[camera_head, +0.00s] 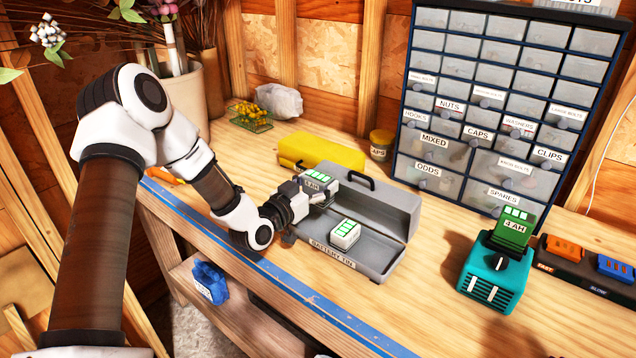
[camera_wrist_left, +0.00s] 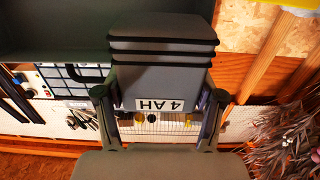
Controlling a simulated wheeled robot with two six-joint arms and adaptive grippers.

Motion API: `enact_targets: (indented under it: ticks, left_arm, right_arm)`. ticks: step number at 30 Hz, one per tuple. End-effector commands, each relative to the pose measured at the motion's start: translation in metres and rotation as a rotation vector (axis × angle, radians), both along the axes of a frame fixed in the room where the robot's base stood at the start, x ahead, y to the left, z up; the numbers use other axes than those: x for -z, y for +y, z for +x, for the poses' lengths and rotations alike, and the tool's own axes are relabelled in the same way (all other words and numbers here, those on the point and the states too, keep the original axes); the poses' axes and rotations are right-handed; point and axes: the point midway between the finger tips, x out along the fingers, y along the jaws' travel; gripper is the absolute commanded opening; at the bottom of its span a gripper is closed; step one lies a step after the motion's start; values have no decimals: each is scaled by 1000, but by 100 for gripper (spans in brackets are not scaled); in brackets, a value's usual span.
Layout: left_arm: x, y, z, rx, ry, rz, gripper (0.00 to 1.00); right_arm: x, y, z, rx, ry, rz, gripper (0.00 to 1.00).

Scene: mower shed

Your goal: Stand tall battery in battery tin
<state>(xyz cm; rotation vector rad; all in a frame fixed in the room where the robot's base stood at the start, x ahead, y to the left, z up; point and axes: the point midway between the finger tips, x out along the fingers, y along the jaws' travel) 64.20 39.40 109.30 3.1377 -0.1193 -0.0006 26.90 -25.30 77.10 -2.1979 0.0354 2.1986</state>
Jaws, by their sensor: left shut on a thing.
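My left gripper (camera_head: 314,196) is shut on the tall battery (camera_head: 318,181), a grey block with a "4 AH" label and green bars on top. The battery is over the left part of the battery tin (camera_head: 378,262), a grey open box with its lid raised. In the left wrist view the battery (camera_wrist_left: 160,78) sits between both fingers (camera_wrist_left: 160,125), its label upside down. I cannot tell whether its bottom touches the tin floor. A shorter white battery (camera_head: 344,234) with green bars stands inside the tin, right of my gripper. My right gripper is not in view.
A teal charger (camera_head: 484,283) holding a green "4 AH" battery (camera_head: 513,229) stands right of the tin. A blue item (camera_head: 209,282) sits below the bench edge.

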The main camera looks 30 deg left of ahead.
Motion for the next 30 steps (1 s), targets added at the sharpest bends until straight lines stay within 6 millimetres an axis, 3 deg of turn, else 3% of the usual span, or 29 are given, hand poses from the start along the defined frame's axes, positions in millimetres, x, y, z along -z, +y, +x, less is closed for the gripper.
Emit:
enact_targets:
  ticks: [21,30]
  left_arm:
    - [36,0,0,0,-2,1,15]
    - [42,-1,-1,1,4,-2,15]
  right_arm:
    - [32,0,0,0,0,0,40]
    - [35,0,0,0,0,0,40]
